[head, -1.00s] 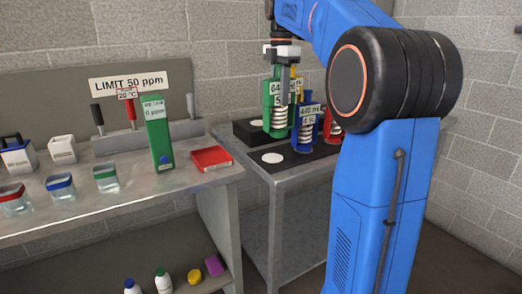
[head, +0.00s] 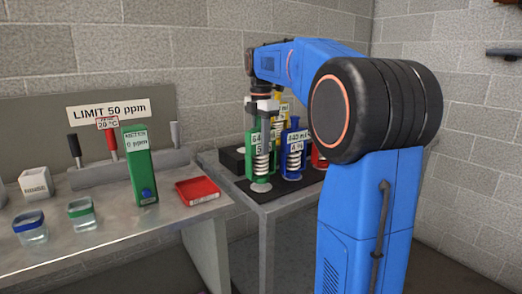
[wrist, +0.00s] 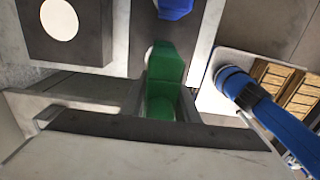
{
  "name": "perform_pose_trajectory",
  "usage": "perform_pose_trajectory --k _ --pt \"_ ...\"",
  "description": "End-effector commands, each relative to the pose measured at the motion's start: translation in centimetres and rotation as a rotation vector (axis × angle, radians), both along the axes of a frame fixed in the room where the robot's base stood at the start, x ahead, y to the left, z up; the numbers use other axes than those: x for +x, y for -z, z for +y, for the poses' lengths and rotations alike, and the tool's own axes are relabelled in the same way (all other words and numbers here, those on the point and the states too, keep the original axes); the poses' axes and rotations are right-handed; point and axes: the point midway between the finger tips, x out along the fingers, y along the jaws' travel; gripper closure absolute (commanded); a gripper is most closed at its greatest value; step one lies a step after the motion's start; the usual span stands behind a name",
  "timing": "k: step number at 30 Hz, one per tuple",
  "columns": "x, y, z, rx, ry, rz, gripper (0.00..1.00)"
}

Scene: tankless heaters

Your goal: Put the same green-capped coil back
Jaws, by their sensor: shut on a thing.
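My gripper (head: 264,106) is shut on the green-capped coil (head: 250,150) near its top. The coil is upright, with a green back plate, a white label reading "64" in part and a metal spiral. It is at the front left of the dark mat (head: 236,188), over a pale round spot (head: 261,187); I cannot tell whether it touches. In the wrist view the green coil (wrist: 165,78) shows in the middle, its lower part hidden. A blue coil (head: 294,150), labelled "440 ml", stands close on its right. A yellow coil (head: 287,104) is behind.
A red coil (head: 319,158) is partly hidden by my arm. A dark block with an empty white disc (wrist: 60,18) lies beside the green coil in the wrist view. On the left bench stand a green meter (head: 139,165) reading 0 ppm and a red tray (head: 203,191).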

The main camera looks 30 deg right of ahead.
Motion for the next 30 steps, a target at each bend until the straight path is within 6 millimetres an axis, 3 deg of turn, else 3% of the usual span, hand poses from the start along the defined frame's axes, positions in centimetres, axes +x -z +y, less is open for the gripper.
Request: perform_pose_trajectory --k 5,17,18,19,30 --pt "-0.1 2.0 0.0 0.000 0.000 0.000 1.00" --pt "0.0 2.4 0.0 0.000 0.000 -0.001 1.00" --pt "0.0 2.4 0.0 0.000 0.000 0.000 0.62" --pt "0.0 2.4 0.0 0.000 0.000 0.000 0.55" --pt "0.0 2.1 0.0 0.000 0.000 0.000 0.53"
